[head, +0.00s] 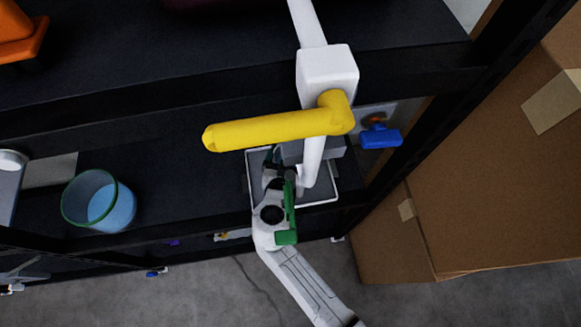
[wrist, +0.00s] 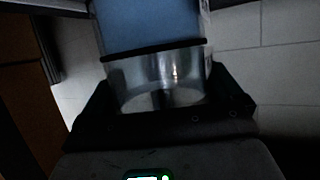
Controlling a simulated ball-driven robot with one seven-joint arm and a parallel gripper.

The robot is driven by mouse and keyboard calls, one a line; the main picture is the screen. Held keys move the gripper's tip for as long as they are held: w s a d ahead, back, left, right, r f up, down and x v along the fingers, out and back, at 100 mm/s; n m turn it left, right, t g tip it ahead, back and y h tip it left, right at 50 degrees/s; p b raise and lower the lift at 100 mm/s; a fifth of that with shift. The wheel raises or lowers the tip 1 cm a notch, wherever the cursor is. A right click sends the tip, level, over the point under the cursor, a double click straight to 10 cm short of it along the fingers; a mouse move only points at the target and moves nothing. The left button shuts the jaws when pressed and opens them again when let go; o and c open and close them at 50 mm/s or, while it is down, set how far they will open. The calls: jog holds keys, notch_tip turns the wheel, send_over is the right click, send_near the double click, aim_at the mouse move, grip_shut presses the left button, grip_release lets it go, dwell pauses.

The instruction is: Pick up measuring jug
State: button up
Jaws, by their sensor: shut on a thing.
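A clear vessel (wrist: 160,75), which I take for the measuring jug, sits between my jaws in the wrist view. It has a dark band, and a blue part beyond that band. My gripper (wrist: 163,98) is shut on it, with a black finger on each side. In the head view my gripper (head: 272,180) is over the pale-rimmed tray (head: 318,199) on the shelf. The jug is mostly hidden there by my gripper and arm, and I cannot tell whether it touches the tray.
A clear, green-rimmed container (head: 98,200) with blue inside stands on the dark shelf (head: 165,150) at left. A yellow cylinder-like part (head: 270,130) crosses above my gripper. A blue object (head: 380,137) is right of it. Cardboard boxes (head: 480,170) stand at right beyond the rack post.

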jog(key=shift+r, duration=0.25)
jog(key=s+r, duration=1.4)
jog(key=shift+a+r+b, duration=0.15)
jog(key=shift+r+b, duration=0.2)
jog(key=shift+b, duration=0.1)
jog(key=shift+r, duration=0.15)
dwell(0.6)
jog(key=shift+r+p, duration=1)
jog(key=shift+r, duration=0.35)
